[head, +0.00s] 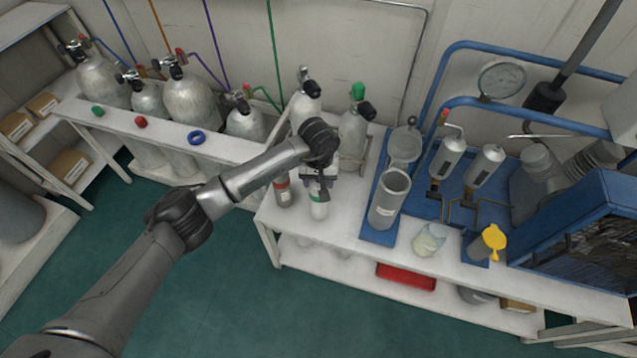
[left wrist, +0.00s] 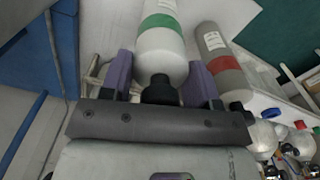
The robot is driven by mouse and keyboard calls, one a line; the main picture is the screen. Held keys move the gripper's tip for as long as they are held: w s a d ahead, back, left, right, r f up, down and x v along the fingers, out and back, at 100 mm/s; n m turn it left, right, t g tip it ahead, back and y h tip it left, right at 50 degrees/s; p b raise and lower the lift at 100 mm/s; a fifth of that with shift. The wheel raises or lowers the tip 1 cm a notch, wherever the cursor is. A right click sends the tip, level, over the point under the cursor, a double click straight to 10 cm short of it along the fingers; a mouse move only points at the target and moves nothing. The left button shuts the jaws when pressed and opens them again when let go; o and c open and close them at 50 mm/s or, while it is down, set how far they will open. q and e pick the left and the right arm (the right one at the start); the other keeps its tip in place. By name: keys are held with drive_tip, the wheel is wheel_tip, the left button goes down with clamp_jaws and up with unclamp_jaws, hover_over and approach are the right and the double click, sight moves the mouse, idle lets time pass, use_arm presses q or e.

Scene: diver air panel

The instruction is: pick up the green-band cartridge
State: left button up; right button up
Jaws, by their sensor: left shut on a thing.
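The green-band cartridge (head: 319,207) is white with a green band and a dark neck. It is upright near the left end of the white bench, and I cannot tell whether its base touches the top. My left gripper (head: 319,178) is above it and shut on its neck end. In the left wrist view the cartridge (left wrist: 163,48) lies between the purple fingers of the gripper (left wrist: 162,82). A grey cartridge with a red band (head: 284,194) stands just left of it; it also shows in the left wrist view (left wrist: 223,62). My right gripper is not in view.
A clear open cylinder (head: 388,200) stands on a blue base to the right. Two gas cylinders (head: 354,130) stand behind the gripper. A glass beaker (head: 428,241) and a yellow-topped item (head: 490,241) are farther right. A red tray (head: 406,276) lies on the lower shelf.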

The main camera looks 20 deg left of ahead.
use_arm(q)
wheel_tip(320, 180, up, 3)
drive_tip(key=shift+p, duration=0.45)
drive_tip(key=shift+d+r, duration=0.2)
drive_tip(key=s+d+r+p, duration=0.3)
drive_tip(key=d+r, duration=0.3)
drive_tip(key=d, duration=0.5)
drive_tip(key=shift+r, duration=0.3)
